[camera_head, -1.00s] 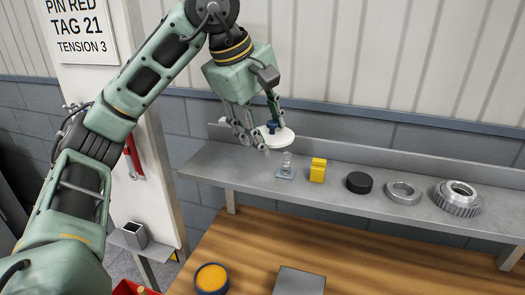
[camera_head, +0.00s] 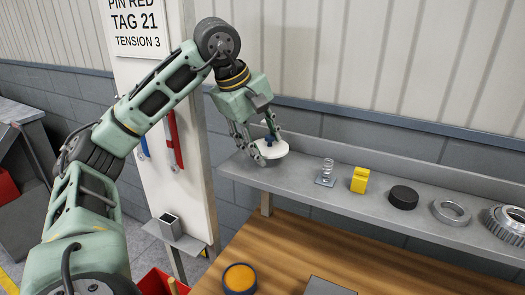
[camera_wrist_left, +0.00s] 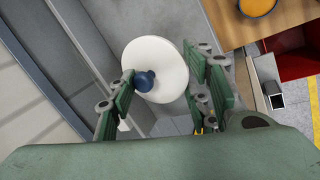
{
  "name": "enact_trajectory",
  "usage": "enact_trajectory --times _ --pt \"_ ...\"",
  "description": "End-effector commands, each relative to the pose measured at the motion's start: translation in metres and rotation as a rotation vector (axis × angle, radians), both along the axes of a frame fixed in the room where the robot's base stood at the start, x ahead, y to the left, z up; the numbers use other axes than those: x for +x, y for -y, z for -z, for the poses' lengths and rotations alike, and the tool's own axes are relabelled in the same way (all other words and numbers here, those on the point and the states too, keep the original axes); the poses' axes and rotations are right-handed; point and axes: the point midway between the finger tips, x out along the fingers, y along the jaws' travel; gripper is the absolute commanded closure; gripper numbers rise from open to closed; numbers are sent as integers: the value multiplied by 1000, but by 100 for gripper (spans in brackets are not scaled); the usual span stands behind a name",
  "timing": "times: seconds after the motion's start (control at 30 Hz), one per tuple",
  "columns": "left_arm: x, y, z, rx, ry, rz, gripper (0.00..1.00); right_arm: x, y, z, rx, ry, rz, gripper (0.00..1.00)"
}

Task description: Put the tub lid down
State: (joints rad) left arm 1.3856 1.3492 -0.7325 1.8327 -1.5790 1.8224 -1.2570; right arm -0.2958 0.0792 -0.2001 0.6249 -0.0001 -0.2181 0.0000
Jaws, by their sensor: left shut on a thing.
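The tub lid (camera_head: 272,152) is a white disc with a dark blue knob. It is over the left end of the grey shelf (camera_head: 285,179), close above its top; I cannot tell whether it touches. My left gripper (camera_head: 262,141) points down and is shut on the lid's knob. In the left wrist view the lid (camera_wrist_left: 170,58) and its knob (camera_wrist_left: 144,82) show between the finger pads. A round dark blue tub (camera_head: 228,287) with an orange top stands on the wooden bench (camera_head: 285,240) below. My right gripper is not in view.
On the shelf, right of the lid, stand a clear coil piece (camera_head: 326,170), a yellow block (camera_head: 359,180), a black disc (camera_head: 403,197), a metal ring (camera_head: 451,212) and a gear (camera_head: 508,224). A white post (camera_head: 190,175) is at left, a red bin (camera_head: 153,281) below.

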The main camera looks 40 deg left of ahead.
Motion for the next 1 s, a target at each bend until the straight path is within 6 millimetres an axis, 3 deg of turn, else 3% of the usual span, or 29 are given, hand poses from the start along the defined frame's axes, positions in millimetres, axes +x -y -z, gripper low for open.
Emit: enact_trajectory --times 0.2,0.97,1.0 --pt "-1 0 26 1 -2 -1 72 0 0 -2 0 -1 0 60" --pt "-2 1 44 0 -15 2 72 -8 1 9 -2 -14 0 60" --pt "-2 2 45 0 -17 2 51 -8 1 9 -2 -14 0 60"
